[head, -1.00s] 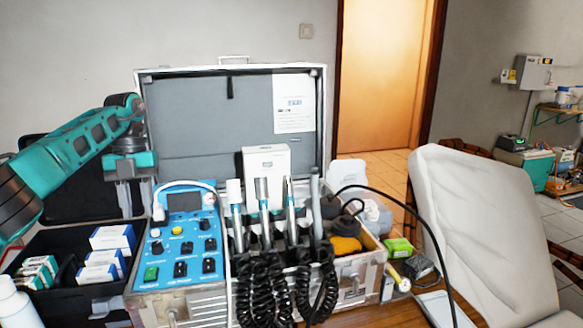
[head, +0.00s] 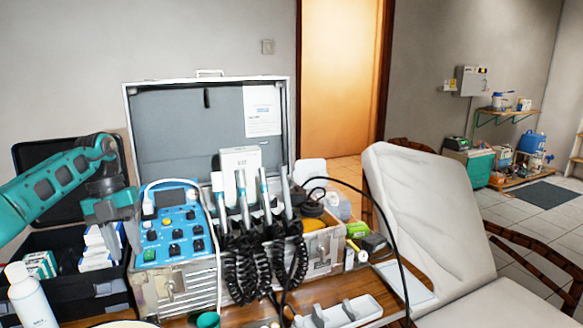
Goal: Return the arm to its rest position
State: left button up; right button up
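My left arm (head: 60,185), teal and grey, comes in from the left. It is raised over the black case at the left. My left gripper (head: 119,240) points down beside the left side of the blue control panel (head: 172,222). Its two fingers are apart, and I see nothing held between them. The fingers overlap white boxes in the black case in the picture; I see no clear contact. My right arm and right gripper are not in view.
An open metal dental case (head: 188,290) with corded handpieces (head: 243,200) stands right of my gripper. A black case (head: 88,292) with small boxes and a white bottle (head: 30,300) are at lower left. A white tray (head: 345,312) is in front. A white chair (head: 425,225) stands right.

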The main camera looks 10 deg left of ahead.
pick_arm(q)
jog(key=d+f+m+t+h, duration=0.1)
jog(key=d+f+h, duration=0.2)
jog(key=d+f, duration=0.5)
jog(key=d+f+m+h, duration=0.1)
jog(key=d+f+h, duration=0.3)
jog(key=d, duration=0.9)
jog(key=s+d+n+t+h, duration=0.4)
jog(key=d+n+t+h, duration=0.35)
jog(key=d, duration=0.55)
jog(key=s+a+f+n+t+y, duration=0.2)
jog(key=s+a+f+n+y, duration=0.4)
jog(key=n, duration=0.6)
jog(key=s+a+f+n+t+y, duration=0.2)
jog(key=s+a+f+n+y, duration=0.4)
jog(key=s+f+n+y, duration=0.3)
jog(key=s+f+n, duration=0.1)
jog(key=s+n, duration=0.1)
jog(key=s, duration=0.1)
jog(key=shift+s+a+n, duration=0.35)
jog(key=shift+s+a, duration=0.05)
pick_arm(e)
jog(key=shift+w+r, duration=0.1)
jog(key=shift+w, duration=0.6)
